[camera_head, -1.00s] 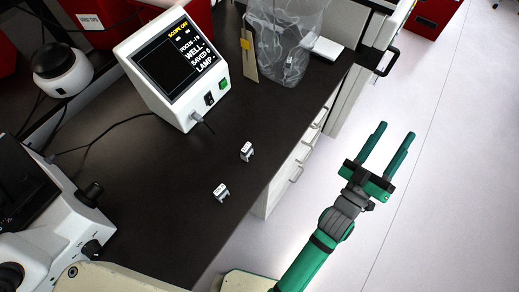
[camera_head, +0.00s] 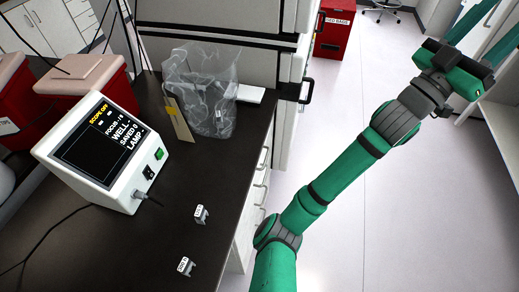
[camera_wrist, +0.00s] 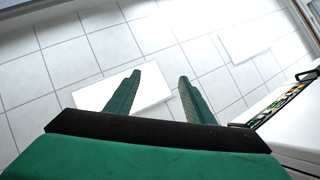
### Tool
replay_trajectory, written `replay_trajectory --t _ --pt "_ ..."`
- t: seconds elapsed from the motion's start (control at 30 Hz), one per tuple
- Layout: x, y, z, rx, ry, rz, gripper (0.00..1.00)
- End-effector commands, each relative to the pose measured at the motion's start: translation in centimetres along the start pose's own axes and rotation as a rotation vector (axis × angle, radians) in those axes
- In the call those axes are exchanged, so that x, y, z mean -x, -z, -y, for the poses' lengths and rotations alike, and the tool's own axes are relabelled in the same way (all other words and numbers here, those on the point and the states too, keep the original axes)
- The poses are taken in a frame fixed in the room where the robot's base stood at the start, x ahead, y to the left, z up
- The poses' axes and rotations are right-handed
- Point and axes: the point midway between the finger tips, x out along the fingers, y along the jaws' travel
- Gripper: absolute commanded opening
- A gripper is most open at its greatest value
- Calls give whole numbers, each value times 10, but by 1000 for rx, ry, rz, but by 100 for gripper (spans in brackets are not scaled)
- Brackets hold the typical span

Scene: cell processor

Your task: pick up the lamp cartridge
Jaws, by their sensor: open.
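Two small grey-white cartridges with printed labels stand apart on the dark bench: one (camera_head: 201,214) nearer the screen box, the other (camera_head: 186,266) closer to the bottom of the head view. Their labels are too small to read surely, so I cannot tell which is the lamp cartridge. My gripper (camera_head: 497,30) is at the upper right of the head view, out over the floor and well away from the bench. In the wrist view my gripper (camera_wrist: 160,78) is open and empty, with pale floor tiles behind its fingers. No cartridge shows in the wrist view.
A white screen box (camera_head: 103,153) reading "SCOPE OFF" stands on the bench at left. A clear bag (camera_head: 205,90) and a tan board (camera_head: 181,122) stand behind. Red bins (camera_head: 85,80) are at back left. The floor right of the bench is open.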

Motion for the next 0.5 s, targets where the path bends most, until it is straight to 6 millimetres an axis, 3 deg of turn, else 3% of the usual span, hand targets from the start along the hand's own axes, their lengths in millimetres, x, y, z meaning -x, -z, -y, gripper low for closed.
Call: replay_trajectory --t 0.1,0.23,0.37,0.5 --pt "-21 23 6 -121 -38 96 48" --pt "-17 32 24 -281 -58 257 48" --pt "5 33 48 -438 -74 440 48" --pt "45 30 75 -596 -98 657 48"
